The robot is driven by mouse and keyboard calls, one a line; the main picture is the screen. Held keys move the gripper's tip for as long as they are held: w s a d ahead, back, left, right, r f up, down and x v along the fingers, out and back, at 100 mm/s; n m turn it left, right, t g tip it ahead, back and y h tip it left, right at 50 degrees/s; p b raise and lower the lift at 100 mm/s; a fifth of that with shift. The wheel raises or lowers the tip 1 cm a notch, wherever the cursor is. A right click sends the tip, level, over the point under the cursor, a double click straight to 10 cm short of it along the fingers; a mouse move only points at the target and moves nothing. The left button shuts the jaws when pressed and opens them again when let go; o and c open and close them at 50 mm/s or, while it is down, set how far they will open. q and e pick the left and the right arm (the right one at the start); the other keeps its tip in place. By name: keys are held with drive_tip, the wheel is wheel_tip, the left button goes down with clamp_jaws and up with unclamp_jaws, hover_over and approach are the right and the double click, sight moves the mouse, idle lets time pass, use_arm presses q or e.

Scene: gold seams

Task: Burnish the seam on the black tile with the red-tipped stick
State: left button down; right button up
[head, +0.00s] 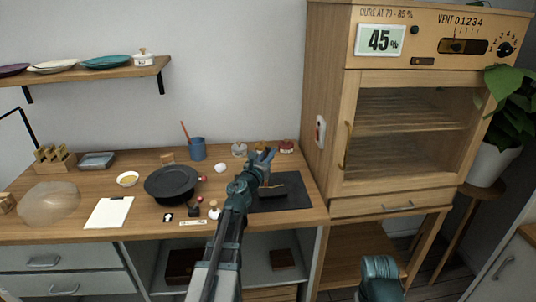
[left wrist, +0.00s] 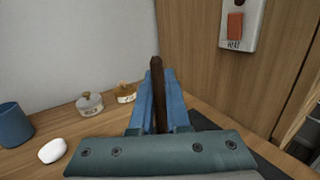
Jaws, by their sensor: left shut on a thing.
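My left gripper (head: 263,158) is shut on a dark brown stick (left wrist: 156,85), which stands up between the blue fingers in the left wrist view. The stick's working tip is hidden, so I cannot tell its colour. In the head view the gripper is above the back left of a dark mat (head: 298,199). A small dark piece with a light brown edge (head: 274,191) lies on the mat, partly hidden by my arm. It may be the black tile; no gold seam can be made out.
A blue cup (head: 197,149), white lump (head: 221,168) and jars (head: 239,149) stand behind. A wooden cabinet (head: 322,100) rises close on the right.

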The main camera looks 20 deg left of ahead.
wheel_tip(320, 180, up, 8)
drive_tip(key=a+p, duration=0.1)
drive_tip(key=p, duration=0.6)
drive_tip(key=shift+s+a+f, duration=0.2)
drive_tip(key=shift+s+f, duration=0.05)
drive_tip(key=shift+s, duration=0.05)
idle(0.4)
idle(0.3)
